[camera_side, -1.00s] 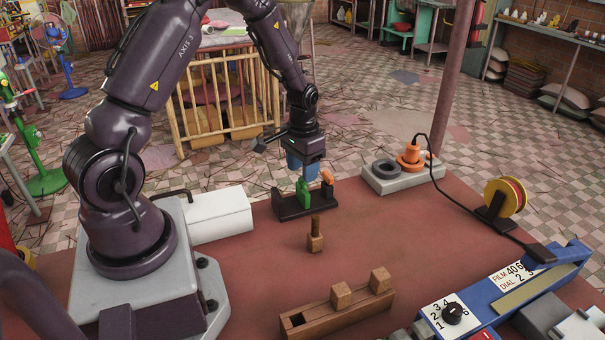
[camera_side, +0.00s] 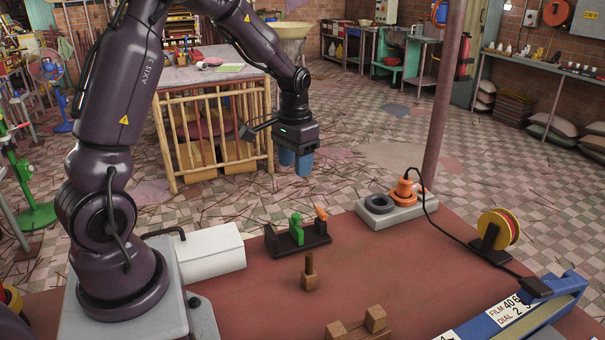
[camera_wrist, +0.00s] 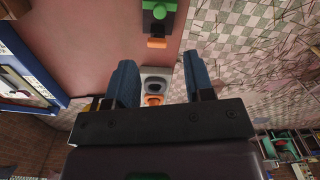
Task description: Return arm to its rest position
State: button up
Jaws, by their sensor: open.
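My gripper (camera_side: 296,160) hangs high in the side view, its two blue fingers pointing down, open and empty. It is above and behind a black rack (camera_side: 286,242) on the red table. The rack holds a green piece (camera_side: 296,228) and an orange-topped piece (camera_side: 320,214). In the wrist view the open blue fingers (camera_wrist: 160,82) have nothing between them, and the green piece (camera_wrist: 158,12) is beyond them at the top.
A wooden block with a peg (camera_side: 310,272) stands mid-table. A grey base with an orange plug (camera_side: 403,192), a yellow spool (camera_side: 497,229) and a blue dial unit (camera_side: 515,308) are at right. A white box (camera_side: 210,254) is near my base. Open air surrounds my gripper.

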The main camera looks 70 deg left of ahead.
jog(key=s+d+r+m+t, duration=0.3)
jog(key=s+d+r+t, duration=0.2)
jog(key=s+d+r, duration=1)
jog(key=shift+d+t, duration=0.3)
jog(key=shift+d, duration=0.95)
